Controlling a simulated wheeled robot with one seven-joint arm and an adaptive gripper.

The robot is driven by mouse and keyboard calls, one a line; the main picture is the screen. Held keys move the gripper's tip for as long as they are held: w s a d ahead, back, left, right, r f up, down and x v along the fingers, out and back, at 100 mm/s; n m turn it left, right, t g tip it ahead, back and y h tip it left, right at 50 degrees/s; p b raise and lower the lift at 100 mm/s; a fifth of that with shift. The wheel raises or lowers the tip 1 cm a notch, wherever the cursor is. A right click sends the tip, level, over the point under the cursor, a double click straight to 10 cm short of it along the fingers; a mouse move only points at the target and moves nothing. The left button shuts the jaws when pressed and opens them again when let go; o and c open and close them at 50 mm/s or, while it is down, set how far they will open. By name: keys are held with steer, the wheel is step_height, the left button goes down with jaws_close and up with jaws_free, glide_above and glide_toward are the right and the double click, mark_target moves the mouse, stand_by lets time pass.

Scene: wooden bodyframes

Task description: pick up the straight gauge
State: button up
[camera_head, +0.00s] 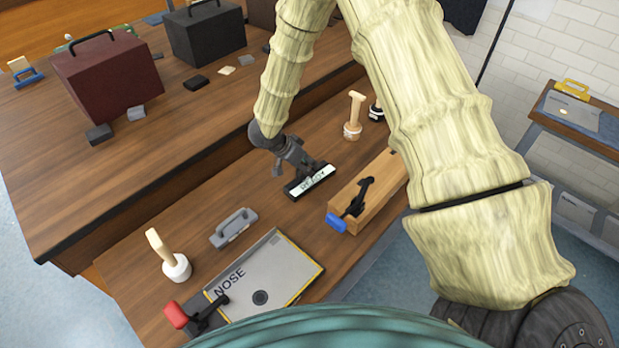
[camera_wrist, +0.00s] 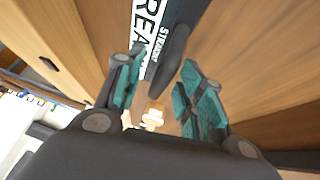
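The straight gauge (camera_head: 310,182) is a black bar with a white lettered label, lying on the wooden workbench in the head view. In the wrist view its label (camera_wrist: 146,28) and dark rounded handle (camera_wrist: 172,52) show. My gripper (camera_head: 300,166) is right over the gauge in the head view and hides part of it. In the wrist view my gripper (camera_wrist: 162,66) is open, with the handle between its two teal-padded fingers. Gaps show on both sides of the handle. I cannot tell how deep the handle sits between them.
A wooden block with a blue-handled clamp (camera_head: 354,200) lies close right of the gauge. A mallet (camera_head: 354,118) stands behind it. A grey handled block (camera_head: 233,228), another mallet (camera_head: 176,266) and a NOSE plate (camera_head: 262,278) lie nearer. Bare bench lies left of the gauge.

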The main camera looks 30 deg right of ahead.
steer(key=shift+w+f, duration=0.1)
steer(key=shift+r, duration=0.2)
steer(key=c, duration=0.4)
jaws_close()
